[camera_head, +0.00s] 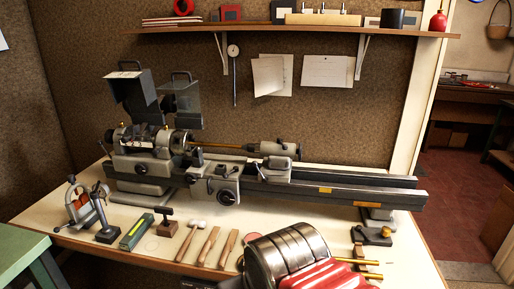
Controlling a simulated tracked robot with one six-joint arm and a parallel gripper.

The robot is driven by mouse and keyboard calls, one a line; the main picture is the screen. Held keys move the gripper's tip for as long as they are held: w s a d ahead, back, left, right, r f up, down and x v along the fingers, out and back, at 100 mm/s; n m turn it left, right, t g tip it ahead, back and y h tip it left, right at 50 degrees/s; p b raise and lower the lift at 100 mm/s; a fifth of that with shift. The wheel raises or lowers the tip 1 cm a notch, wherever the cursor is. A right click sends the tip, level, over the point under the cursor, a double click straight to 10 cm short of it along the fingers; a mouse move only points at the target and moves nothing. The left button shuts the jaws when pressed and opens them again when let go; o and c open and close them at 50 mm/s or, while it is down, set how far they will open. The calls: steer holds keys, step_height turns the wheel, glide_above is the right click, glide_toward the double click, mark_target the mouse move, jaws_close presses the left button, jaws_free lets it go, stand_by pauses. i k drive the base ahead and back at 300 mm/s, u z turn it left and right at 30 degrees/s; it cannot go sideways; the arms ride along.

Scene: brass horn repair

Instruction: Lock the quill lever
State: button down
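The grey lathe tailstock (278,169) sits on the right half of the long dark lathe bed (345,188). Its rounded upper barrel (272,149) lies level and points left towards a thin brass rod (220,145). Small dark parts show on and beside the tailstock, but they are too small to tell which is the quill lever or how it is set. My gripper cannot be made out in this view. A large grey banded and red body with brass rods, which may be part of me, fills the bottom middle.
The headstock (143,165) with raised guards stands at the left, and the carriage (216,183) is mid-bed. A small vise, a green box (136,232) and wooden-handled tools (208,246) lie along the bench front. A shelf (300,29) runs above. Air above the bed's right end is clear.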

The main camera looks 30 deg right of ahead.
mark_target(285, 147)
steer(key=k, duration=1.3)
steer(key=u, duration=0.4)
steer(key=i, duration=1.85)
steer(key=z, duration=0.5)
